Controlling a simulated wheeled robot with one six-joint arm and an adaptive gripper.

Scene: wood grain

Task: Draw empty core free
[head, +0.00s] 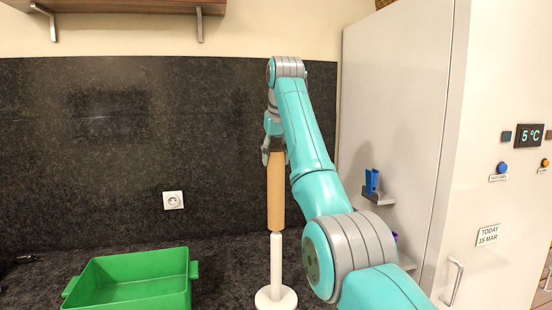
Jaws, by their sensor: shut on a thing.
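A tan cardboard core (276,192) stands upright in the head view, at the middle. Its lower end is around or just at the top of a white post (276,262), which rises from a round white base (276,298) on the counter. Most of the post shows bare below the core. My gripper (273,152) is above, pointing down, shut on the core's upper end. Whether the post's tip is still inside the core cannot be told.
A green open bin (192,284) with side handles stands on the dark counter at the left. A tall pale fridge (397,110) is at the right, with a small holder (378,197) bearing a blue item on its side. A shelf (115,6) hangs at the top left.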

